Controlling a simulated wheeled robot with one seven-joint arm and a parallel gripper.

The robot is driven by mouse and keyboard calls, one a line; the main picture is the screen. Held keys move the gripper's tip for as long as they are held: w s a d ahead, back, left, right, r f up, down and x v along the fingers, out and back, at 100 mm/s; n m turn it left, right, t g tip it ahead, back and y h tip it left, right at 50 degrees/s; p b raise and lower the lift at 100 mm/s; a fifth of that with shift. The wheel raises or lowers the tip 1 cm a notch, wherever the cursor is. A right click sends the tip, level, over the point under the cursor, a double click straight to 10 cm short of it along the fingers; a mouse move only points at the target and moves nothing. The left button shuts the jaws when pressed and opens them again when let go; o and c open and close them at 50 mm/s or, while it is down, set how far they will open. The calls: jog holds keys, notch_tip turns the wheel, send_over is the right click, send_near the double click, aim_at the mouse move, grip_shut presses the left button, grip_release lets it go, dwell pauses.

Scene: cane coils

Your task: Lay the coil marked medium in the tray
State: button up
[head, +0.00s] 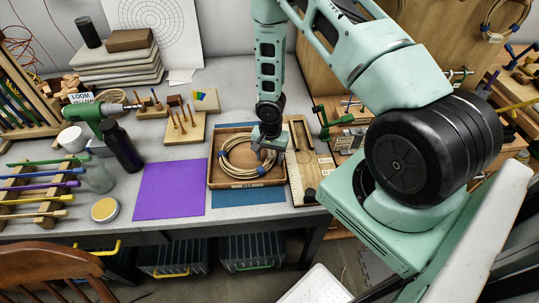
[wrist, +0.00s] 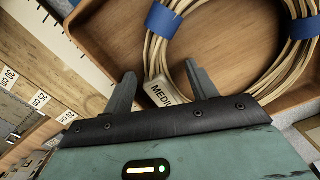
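The tan cane coil (head: 232,163) lies in the wooden tray (head: 247,184). In the wrist view the coil (wrist: 232,104) has blue bands and a pale tag (wrist: 162,91) reading "MEDI", with the rest cut off by my gripper. The tray's wooden floor also shows in the wrist view (wrist: 225,45). My gripper (wrist: 160,88) has its two fingers spread apart, with the tag visible between them and no cane clamped. In the head view my gripper (head: 268,143) is low over the tray's right half, hiding part of the coil.
A purple mat (head: 170,190) lies left of the tray, and a blue mat (head: 240,197) is under it. A dark bottle (head: 121,148) is farther left. Another coil (head: 507,14) hangs at the upper right.

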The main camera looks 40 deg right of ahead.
jog(key=shift+r, duration=0.1)
notch_tip(320, 180, up, 17)
jog(key=b, duration=0.2)
jog(key=shift+d, duration=0.35)
jog(key=shift+w, duration=0.1)
dwell(0.4)
jog(key=s+a+r+n+b, duration=0.25)
jog(key=a+r+n, duration=0.2)
jog(key=a, duration=0.35)
jog(key=s+a+r+n+b, duration=0.1)
jog(key=s+a+r+n, duration=0.3)
jog(key=a, duration=0.5)
jog(key=s+a+r+n+b, duration=0.1)
jog(key=s+a+n, duration=0.3)
jog(key=s, duration=0.3)
jog(key=s+a+r+n+b, duration=0.1)
jog(key=s+a+n, duration=0.3)
jog(key=s+n, duration=0.2)
jog(key=shift+s+a+r, duration=0.15)
jog(key=shift+s+r, duration=0.1)
jog(key=shift+s, duration=0.5)
